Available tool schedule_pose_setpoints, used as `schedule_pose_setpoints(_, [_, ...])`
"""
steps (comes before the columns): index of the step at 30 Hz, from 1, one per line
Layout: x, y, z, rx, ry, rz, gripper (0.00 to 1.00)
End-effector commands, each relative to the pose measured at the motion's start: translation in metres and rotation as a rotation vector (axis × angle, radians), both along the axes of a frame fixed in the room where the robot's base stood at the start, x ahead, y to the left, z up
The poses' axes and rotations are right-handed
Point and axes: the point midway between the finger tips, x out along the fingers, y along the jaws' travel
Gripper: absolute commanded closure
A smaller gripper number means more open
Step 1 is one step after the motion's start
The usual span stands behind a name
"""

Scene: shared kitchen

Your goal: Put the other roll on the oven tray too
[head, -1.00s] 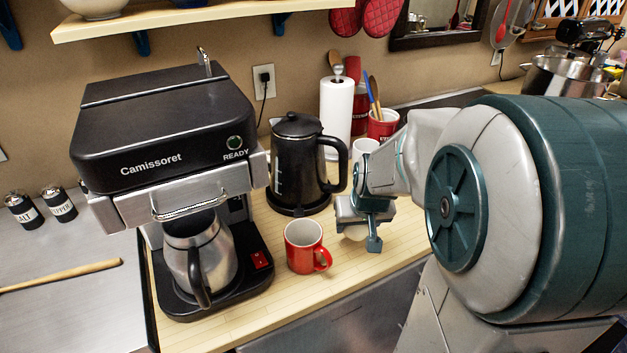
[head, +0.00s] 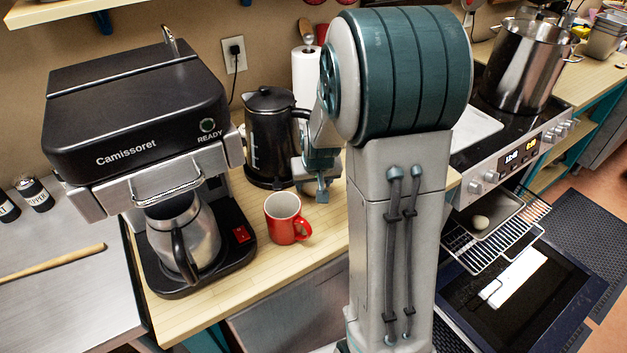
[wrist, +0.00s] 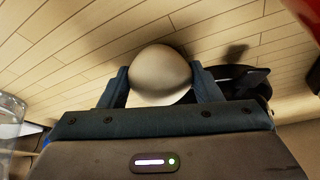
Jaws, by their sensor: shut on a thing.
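My gripper (wrist: 162,80) is shut on a pale round roll (wrist: 160,72), with one finger on each side of it in the wrist view. In the head view my gripper (head: 320,182) is over the wooden counter, behind and right of the red mug; the held roll cannot be made out there. The other roll (head: 481,222) lies on the oven tray (head: 502,207). The tray sits on a pulled-out wire rack (head: 530,215) in front of the open oven, at the right.
A red mug (head: 284,218), a black kettle (head: 268,135) and a coffee machine (head: 135,125) stand close by on the counter. A large steel pot (head: 520,65) is on the stove. The lowered oven door (head: 545,300) lies below the rack.

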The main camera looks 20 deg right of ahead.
Motion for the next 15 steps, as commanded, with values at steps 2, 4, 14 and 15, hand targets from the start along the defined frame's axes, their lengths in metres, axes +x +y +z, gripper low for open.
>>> schedule_pose_setpoints(2, [0.0002, 0.0001, 0.0002, 0.0, -0.001, 0.0, 0.65])
schedule_pose_setpoints(4, [0.0001, 0.0001, -0.0007, 0.0, -0.001, 0.0, 0.65])
schedule_pose_setpoints(14, [0.0001, 0.0002, -0.0028, 0.0, 0.0, 0.001, 0.2])
schedule_pose_setpoints(15, [0.0001, 0.0002, -0.0028, 0.0, 0.0, 0.001, 0.2])
